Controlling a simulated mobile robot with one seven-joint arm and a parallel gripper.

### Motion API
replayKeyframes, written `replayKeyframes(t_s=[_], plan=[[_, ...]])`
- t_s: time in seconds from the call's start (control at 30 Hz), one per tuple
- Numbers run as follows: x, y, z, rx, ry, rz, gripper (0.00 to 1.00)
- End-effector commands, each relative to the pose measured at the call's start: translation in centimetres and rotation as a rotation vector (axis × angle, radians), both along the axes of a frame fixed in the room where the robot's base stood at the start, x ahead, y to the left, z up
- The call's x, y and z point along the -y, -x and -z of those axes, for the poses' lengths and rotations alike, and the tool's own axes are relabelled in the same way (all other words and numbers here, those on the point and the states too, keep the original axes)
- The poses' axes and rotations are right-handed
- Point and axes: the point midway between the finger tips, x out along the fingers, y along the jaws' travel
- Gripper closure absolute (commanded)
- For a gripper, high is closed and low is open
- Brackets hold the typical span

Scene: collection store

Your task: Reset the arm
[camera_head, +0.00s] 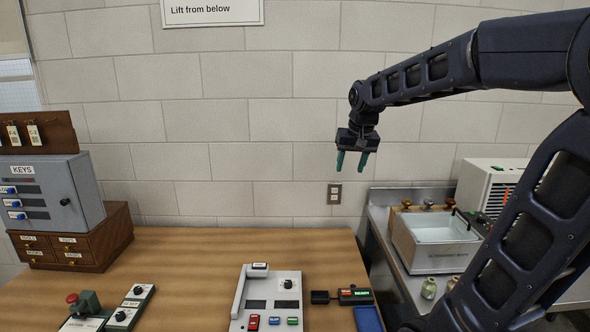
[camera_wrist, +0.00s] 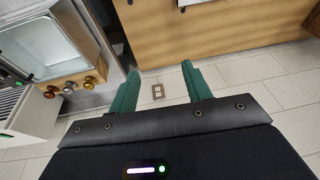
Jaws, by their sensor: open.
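My gripper (camera_head: 351,163) hangs from my dark arm in the upper right of the head view, fingers pointing down, in front of the white block wall. Its two green fingers are apart with nothing between them. It is raised well above the level of the wooden table (camera_head: 190,262), near the table's right end. In the wrist view my gripper (camera_wrist: 158,85) also shows open and empty, with the wall and its outlet beyond the fingertips. The arm reaches in from the right edge and bends down at the wrist.
A grey key cabinet (camera_head: 85,200) stands on a wooden drawer box (camera_head: 112,238) at left. A white device (camera_head: 262,314), a small black box (camera_head: 355,296) and a blue tray (camera_head: 368,319) are at the table's front. A water basin (camera_head: 402,243) stands on the right counter. The table's middle is clear.

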Motion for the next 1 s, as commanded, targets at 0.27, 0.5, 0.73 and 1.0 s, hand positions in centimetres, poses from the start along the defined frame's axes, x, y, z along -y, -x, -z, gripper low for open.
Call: replayKeyframes(t_s=[0.27,0.5,0.73,1.0], plan=[[6.2,7.2,1.7,0.051,0.024,0.035,0.51],[9.9,13.0,4.3,0.089,0.054,0.060,0.51],[11.4,16.3,6.3,0.110,0.075,0.074,0.51],[11.7,16.9,6.7,0.112,0.080,0.075,0.51]])
